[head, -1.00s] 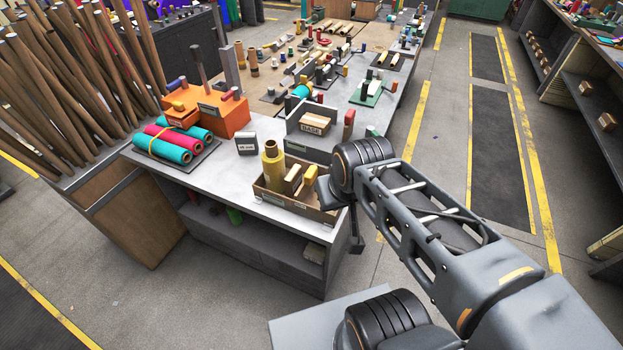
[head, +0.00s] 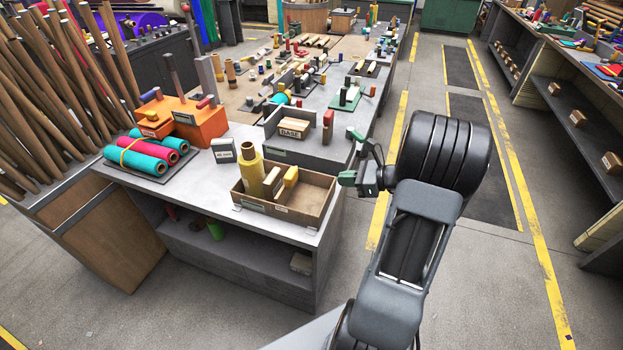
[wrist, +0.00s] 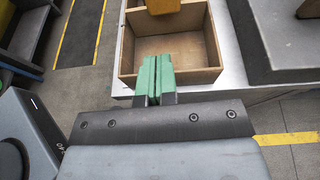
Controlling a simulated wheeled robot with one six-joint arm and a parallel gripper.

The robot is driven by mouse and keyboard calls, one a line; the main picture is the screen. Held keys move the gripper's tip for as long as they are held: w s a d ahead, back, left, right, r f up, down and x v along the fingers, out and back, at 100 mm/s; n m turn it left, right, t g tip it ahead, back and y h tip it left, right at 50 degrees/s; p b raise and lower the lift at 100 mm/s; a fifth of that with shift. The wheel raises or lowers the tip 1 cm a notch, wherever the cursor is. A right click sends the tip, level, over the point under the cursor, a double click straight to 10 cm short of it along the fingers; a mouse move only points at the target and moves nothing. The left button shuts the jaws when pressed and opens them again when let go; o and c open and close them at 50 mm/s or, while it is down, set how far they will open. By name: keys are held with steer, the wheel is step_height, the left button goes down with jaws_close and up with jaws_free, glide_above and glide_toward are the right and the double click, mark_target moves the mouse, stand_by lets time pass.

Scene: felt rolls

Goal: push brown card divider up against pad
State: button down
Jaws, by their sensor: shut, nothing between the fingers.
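A brown open tray (head: 312,207) stands on the bench's near end and fills the middle of the wrist view (wrist: 212,76). In the wrist view a brown upright panel (wrist: 180,24), perhaps the card divider, crosses the tray below a yellow block (wrist: 165,5). I cannot tell which piece is the pad. My gripper (head: 347,178) has green fingers, pressed together and empty, by the tray's right end; they also show in the wrist view (wrist: 157,75).
A grey bin (head: 283,150) with a box labelled BASE stands behind the tray. Left of it are a small dark box (head: 224,150), rolled felts (head: 150,155) and an orange block (head: 198,125). The aisle floor at right is clear.

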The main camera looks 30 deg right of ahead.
steer(key=p, duration=0.2)
glide_toward(296, 175)
steer(key=shift+m, duration=0.3)
steer(key=x, duration=0.5)
steer(key=shift+a+f, duration=0.1)
steer(key=shift+f, duration=0.25)
steer(key=shift+w+a, duration=0.65)
steer(key=shift+w, duration=0.05)
steer(key=shift+f+t, duration=0.1)
steer(key=shift+t, duration=0.2)
